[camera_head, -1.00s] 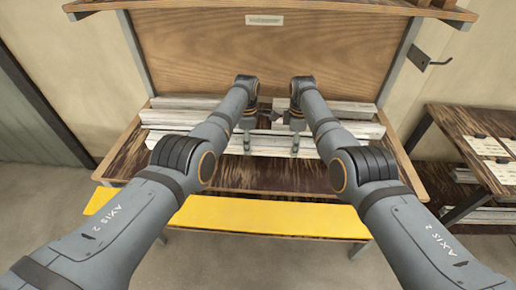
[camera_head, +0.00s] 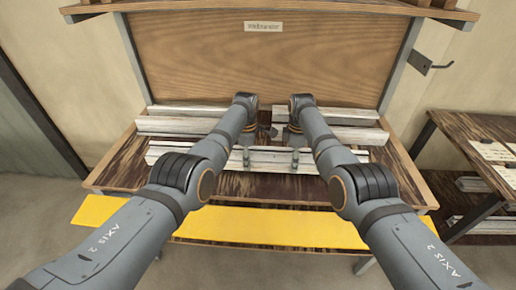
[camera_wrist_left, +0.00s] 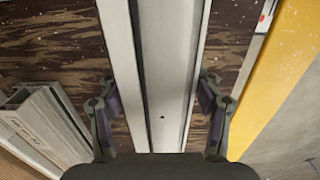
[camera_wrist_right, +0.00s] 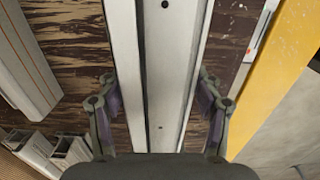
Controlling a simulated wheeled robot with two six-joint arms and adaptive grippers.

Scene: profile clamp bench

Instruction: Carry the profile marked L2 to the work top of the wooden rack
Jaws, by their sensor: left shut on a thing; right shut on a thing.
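A long pale grey profile (camera_head: 264,167) lies crosswise in front of the others in the head view. Any mark on it is too small or hidden to read. My left gripper (camera_head: 246,158) and right gripper (camera_head: 295,160) are shut on it, side by side near its middle. The held profile also runs between the fingers in the left wrist view (camera_wrist_left: 167,70) and the right wrist view (camera_wrist_right: 167,70). The wooden rack's dark-streaked work top (camera_head: 250,186) shows below it. I cannot tell whether the profile touches the top.
Several other profiles (camera_head: 170,125) lie behind, at left and right. A wooden panel (camera_head: 320,65) closes the back. A yellow board (camera_head: 270,228) runs along the front. A side table (camera_head: 470,130) stands right, and a hook (camera_head: 433,66) sticks out above it.

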